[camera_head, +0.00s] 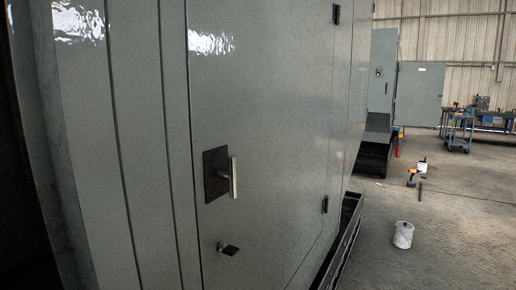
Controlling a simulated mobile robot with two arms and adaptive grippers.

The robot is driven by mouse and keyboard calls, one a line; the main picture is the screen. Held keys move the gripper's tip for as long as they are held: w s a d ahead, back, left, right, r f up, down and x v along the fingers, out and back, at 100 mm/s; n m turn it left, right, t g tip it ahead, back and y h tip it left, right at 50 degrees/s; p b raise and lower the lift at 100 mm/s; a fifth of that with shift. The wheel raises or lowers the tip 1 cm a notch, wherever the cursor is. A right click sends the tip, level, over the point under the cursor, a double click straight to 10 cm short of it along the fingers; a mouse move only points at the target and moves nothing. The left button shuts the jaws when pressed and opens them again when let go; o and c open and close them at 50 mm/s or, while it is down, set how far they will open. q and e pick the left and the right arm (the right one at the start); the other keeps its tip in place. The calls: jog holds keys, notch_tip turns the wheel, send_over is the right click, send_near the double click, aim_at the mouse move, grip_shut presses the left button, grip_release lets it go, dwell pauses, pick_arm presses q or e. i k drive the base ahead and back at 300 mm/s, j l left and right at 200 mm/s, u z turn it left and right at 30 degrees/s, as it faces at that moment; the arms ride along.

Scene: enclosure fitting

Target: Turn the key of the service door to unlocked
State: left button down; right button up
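The service door (270,120) is a grey panel that fills the middle of the head view and looks shut. A dark square plate (212,178) with an upright light handle (233,178) sits on its left side. Below the handle a small dark key (230,250) sticks out of the door, its flat head tilted down to the right. The lock markings around it are too small to read. Neither of my grippers is in view.
Dark hinges (325,204) sit along the door's right edge. A dark rail or tray (345,240) runs low beside the enclosure. Another open cabinet (418,95) and a cart (456,130) are farther back.

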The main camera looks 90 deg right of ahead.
aim_at(231, 250)
jog(key=z, duration=3)
